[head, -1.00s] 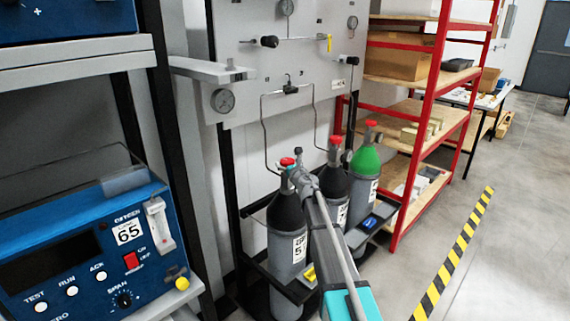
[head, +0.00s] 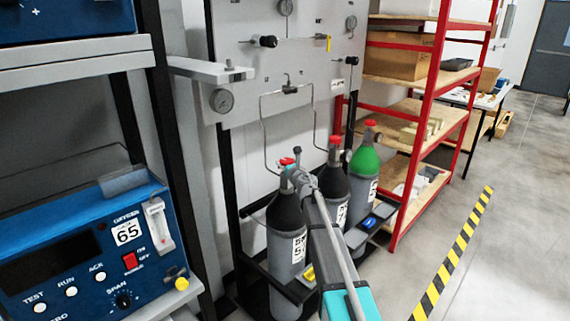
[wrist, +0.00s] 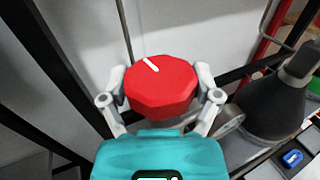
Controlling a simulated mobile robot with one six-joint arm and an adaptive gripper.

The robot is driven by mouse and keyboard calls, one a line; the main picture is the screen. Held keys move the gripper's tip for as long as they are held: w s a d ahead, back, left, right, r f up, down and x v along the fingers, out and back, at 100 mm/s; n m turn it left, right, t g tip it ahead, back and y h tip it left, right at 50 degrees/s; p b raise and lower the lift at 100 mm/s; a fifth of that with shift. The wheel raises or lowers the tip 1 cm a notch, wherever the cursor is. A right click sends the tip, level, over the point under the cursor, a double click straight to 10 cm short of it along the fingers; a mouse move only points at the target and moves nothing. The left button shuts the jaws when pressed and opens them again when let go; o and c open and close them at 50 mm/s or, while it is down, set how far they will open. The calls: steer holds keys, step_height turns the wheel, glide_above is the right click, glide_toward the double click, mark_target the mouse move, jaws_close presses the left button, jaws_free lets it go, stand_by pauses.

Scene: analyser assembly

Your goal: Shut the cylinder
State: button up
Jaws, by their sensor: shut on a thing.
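The left cylinder (head: 287,248) is grey with a dark shoulder and stands upright in a black rack. Its red valve knob (head: 287,161) is on top, partly behind my gripper (head: 297,173). In the wrist view the faceted red knob (wrist: 161,92) sits between the two grey fingers of my gripper (wrist: 160,82), one on each side. My gripper is shut on it. A white mark on the knob points to the upper left of the wrist view. The cylinder's body below the knob is hidden in that view.
A second dark-shouldered cylinder (head: 335,184) and a green-topped cylinder (head: 366,160) stand close on the right, both with red knobs. A gas panel (head: 262,95) with thin pipes is behind. A blue analyser (head: 75,250) is at left, red shelving (head: 430,100) at right.

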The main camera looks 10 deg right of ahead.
steer(key=shift+m+h, duration=0.8)
steer(key=shift+h, duration=0.5)
steer(key=m+h, duration=0.4)
steer(key=h, duration=0.2)
steer(key=m+g+h, duration=0.2)
steer(key=m+h, duration=0.1)
steer(key=h, duration=0.1)
steer(key=m+g+h, duration=0.2)
steer(key=h, duration=0.2)
steer(key=shift+w+m+g, duration=0.1)
steer(key=shift+m+g, duration=0.3)
steer(key=m+g+h, duration=0.2)
steer(key=m+g, duration=0.1)
steer(key=g, duration=0.1)
steer(key=m+g+h, duration=0.2)
steer(key=m+g, duration=0.1)
steer(key=g, duration=0.1)
steer(key=shift+d+g+h, duration=0.1)
steer(key=shift+g+h, duration=0.3)
steer(key=m+g, duration=0.3)
steer(key=g, duration=0.2)
steer(key=shift+m, duration=0.4)
steer(key=shift+s+d+m+g, duration=0.1)
steer(key=shift+s+m+g, duration=0.15)
steer(key=shift+m+g, duration=0.45)
steer(key=shift+s, duration=0.1)
steer(key=o, duration=0.9)
steer(key=shift+o, duration=0.2)
